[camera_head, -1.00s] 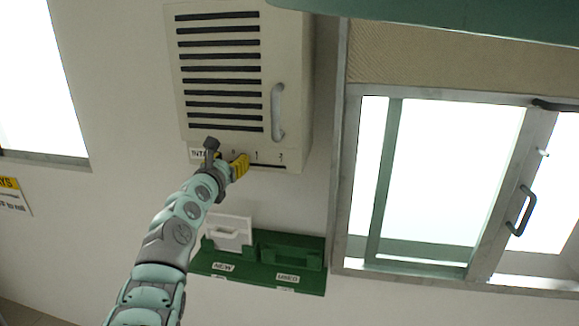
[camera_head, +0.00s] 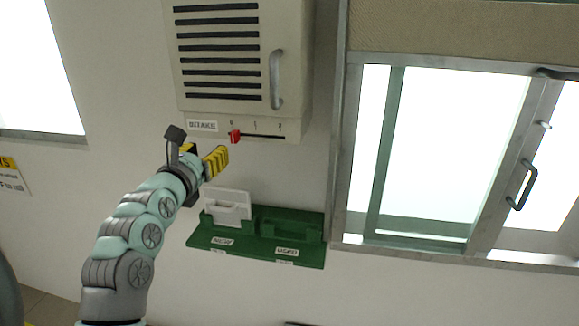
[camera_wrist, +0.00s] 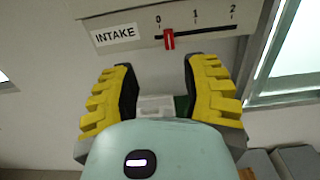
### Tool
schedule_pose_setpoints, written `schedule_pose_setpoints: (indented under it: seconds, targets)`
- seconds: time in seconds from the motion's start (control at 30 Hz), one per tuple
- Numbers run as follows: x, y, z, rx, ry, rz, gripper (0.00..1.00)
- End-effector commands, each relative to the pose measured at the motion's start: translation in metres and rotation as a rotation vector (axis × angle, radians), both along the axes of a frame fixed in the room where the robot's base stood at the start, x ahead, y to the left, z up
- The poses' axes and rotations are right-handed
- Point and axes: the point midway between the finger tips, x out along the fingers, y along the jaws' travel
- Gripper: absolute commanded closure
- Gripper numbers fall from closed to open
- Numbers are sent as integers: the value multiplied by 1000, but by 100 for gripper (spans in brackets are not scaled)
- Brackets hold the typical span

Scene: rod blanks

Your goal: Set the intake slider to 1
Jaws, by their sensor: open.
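The intake slider is a red knob (camera_head: 235,136) on a dark horizontal slot under the vented cabinet. In the wrist view the red knob (camera_wrist: 169,39) stands a little right of the 0 mark, well left of the 1, beside the INTAKE label (camera_wrist: 115,32). My gripper (camera_head: 203,154) is below and left of the knob in the head view, apart from it. In the wrist view its yellow-padded fingers (camera_wrist: 160,85) are open and empty, with the knob beyond the fingertips, nearer the right finger.
A beige vented cabinet (camera_head: 219,88) with a handle hangs on the wall. Below it is a green holder (camera_head: 262,257) with a white panel (camera_head: 228,206) in its left side. A sliding window (camera_head: 440,160) is to the right.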

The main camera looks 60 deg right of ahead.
Motion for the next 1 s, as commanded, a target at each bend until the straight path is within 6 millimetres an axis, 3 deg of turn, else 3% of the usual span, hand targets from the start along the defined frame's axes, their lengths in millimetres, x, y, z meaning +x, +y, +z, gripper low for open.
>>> schedule_pose_setpoints:
  seconds: [0.33, 0.7, 1.0]
  targets:
    - [-13, 35, -4, 3, 6, 2, 54]
    - [-41, 39, -42, 0, 435, -183, 54]
    - [-73, 52, -44, -79, 768, -359, 54]
